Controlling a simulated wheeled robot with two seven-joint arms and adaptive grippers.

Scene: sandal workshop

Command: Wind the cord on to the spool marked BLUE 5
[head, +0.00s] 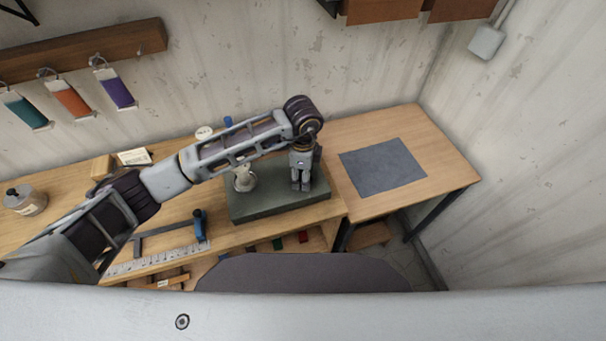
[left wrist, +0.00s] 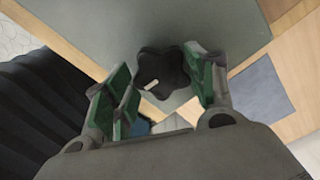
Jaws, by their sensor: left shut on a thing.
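My left gripper (head: 301,187) points down over the right part of a dark green base (head: 262,208) on the workbench. In the left wrist view its green-padded fingers (left wrist: 160,76) are shut on a dark lobed knob (left wrist: 172,64) with a short white mark on top. The knob is hidden by the gripper in the head view. A pale spool-like piece (head: 243,179) stands on the left part of the base, partly below my forearm. I cannot read BLUE 5 on anything, and I cannot make out the cord. My right gripper is out of view.
A blue-handled clamp (head: 200,222) and a ruler (head: 160,258) lie left of the base. A grey mat (head: 382,165) lies on the right tabletop, with nothing on it. A jar (head: 27,202) stands far left. Teal, orange and purple hanks (head: 115,89) hang on the wall.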

